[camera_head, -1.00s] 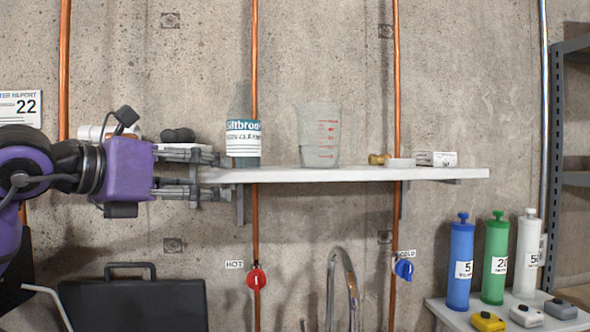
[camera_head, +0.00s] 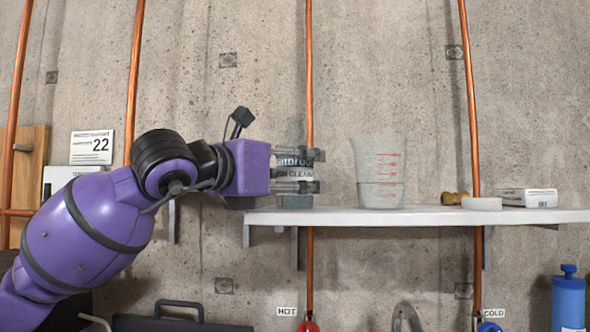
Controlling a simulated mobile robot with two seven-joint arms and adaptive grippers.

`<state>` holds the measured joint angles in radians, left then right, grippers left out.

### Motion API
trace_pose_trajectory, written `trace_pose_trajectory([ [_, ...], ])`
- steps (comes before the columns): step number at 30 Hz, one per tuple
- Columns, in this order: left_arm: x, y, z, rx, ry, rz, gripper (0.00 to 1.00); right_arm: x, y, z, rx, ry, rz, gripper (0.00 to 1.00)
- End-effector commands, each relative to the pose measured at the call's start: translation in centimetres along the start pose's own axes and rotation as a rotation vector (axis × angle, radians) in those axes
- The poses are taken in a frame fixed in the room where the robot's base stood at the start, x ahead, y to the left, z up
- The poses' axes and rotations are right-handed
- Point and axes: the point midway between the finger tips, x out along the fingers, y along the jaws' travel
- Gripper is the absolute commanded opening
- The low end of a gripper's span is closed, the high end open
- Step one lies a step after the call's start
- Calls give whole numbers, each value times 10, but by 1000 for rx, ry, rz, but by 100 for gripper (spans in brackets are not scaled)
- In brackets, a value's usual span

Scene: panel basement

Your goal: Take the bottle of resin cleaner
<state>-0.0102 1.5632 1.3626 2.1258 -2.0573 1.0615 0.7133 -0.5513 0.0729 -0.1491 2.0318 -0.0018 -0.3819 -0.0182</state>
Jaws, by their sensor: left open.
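The resin cleaner bottle (camera_head: 294,171), clear with a white and blue label partly reading "CLEAN", stands upright at the left end of the white shelf (camera_head: 420,215). My left gripper (camera_head: 317,171) comes in from the left at the height of the label. It is open, one finger showing higher and one lower across the bottle. The fingers hide parts of the label and the upper bottle. I cannot tell whether they touch it. My right gripper is not in view.
A clear measuring jug (camera_head: 378,175) with red marks stands right of the bottle. Copper pipes (camera_head: 309,90) run up the concrete wall.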

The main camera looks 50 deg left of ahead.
Motion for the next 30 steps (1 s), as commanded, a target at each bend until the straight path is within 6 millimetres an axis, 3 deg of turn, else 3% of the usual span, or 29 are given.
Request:
trace_pose_trajectory([
  [3,9,0,1,1,-1,0,74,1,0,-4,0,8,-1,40],
  [10,10,0,0,0,-1,-1,74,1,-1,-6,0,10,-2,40],
  [23,10,0,0,0,0,-1,17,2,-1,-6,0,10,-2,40],
  [30,10,0,1,0,-2,-1,16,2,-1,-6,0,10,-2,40],
])
